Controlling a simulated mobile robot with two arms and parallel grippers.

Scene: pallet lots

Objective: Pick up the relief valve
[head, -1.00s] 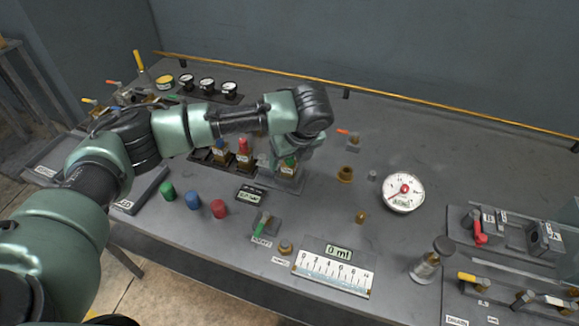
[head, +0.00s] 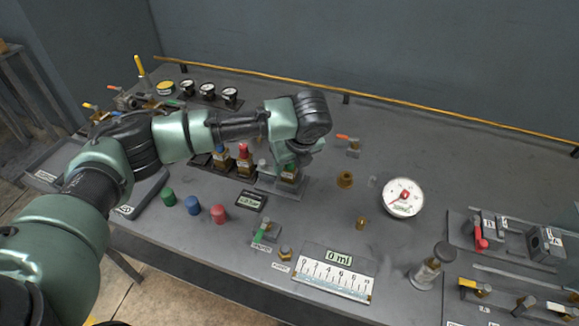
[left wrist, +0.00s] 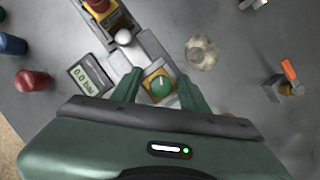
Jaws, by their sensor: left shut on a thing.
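A valve with a round green cap on a square brass body (left wrist: 160,86) sits between the two fingers of my left gripper (left wrist: 158,90) in the left wrist view. The fingers are shut on its sides. In the head view the green-capped valve (head: 289,171) shows partly below my left gripper, at the right end of a row with a red-capped valve (head: 243,155) and a blue-capped one (head: 220,153). My wrist hides part of it. I cannot tell whether its base is clear of the grey rack. My right gripper is not in view.
A small digital display (head: 252,200) and a white knob (left wrist: 123,37) are close to the held valve. A brass cup (head: 345,179) and a round dial gauge (head: 403,197) stand to the right. Green, blue and red caps line the front left. The bench's back right is clear.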

